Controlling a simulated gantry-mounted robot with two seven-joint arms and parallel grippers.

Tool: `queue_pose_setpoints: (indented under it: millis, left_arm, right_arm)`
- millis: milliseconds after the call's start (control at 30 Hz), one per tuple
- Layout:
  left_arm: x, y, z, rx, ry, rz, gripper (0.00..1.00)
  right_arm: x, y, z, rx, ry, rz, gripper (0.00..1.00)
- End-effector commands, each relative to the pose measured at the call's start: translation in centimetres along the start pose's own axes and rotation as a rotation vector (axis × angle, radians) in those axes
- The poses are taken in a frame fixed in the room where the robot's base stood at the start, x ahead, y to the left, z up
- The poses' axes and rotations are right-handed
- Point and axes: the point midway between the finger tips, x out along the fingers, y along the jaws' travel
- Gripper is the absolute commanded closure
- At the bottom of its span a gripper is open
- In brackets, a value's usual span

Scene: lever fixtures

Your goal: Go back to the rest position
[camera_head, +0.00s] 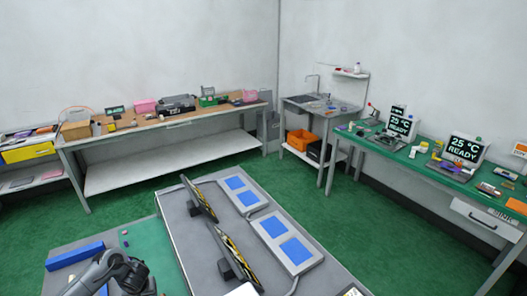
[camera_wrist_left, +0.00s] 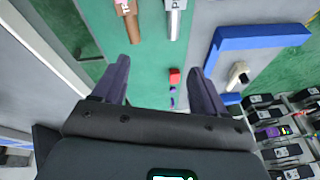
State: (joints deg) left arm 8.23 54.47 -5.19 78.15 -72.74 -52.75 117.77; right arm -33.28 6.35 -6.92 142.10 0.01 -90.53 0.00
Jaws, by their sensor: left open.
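My left gripper (camera_wrist_left: 159,67) is open in the left wrist view, its two dark fingers spread with nothing held between them. A small red block (camera_wrist_left: 174,76) with a purple piece below it shows in the gap, on the green surface beyond the fingers. A brown labelled handle (camera_wrist_left: 126,18) and a pale labelled handle (camera_wrist_left: 175,16) show at the top of that view. A blue angled frame (camera_wrist_left: 258,40) lies at right, with a small white lever-like part (camera_wrist_left: 237,76) beside it. In the head view my left arm is at the bottom left. My right gripper is not seen.
In the head view, two dark, yellow-marked slanted boards (camera_head: 228,246) stand on a grey table beside panels with blue squares (camera_head: 285,245). A blue bar (camera_head: 75,255) lies near my left arm. Several black devices (camera_wrist_left: 283,152) crowd the wrist view's lower right. Green floor separates the benches.

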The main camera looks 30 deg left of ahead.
Motion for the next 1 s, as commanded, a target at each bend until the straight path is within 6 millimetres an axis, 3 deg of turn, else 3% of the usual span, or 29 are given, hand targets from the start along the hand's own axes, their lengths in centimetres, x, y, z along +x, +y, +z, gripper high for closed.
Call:
queue_pose_setpoints:
  millis: [233,433,700,967,1000]
  left_arm:
    - [-2.5,3.9,2.5,0.503,0.251,-0.039,0.28]
    - [-7.5,6.6,7.8,0.920,0.397,-0.113,0.28]
    - [-14.0,6.8,14.8,1.273,0.421,-0.166,0.28]
    - [-18.7,5.5,19.9,1.491,0.371,-0.153,0.28]
    - [-18.4,5.8,20.3,1.468,0.360,-0.131,0.28]
  right_arm:
    - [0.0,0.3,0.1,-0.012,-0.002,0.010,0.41]
    - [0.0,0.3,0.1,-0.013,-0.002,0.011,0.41]
    - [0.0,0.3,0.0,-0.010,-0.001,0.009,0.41]
    - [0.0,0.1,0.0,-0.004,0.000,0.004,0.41]
    - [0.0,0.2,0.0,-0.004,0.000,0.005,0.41]
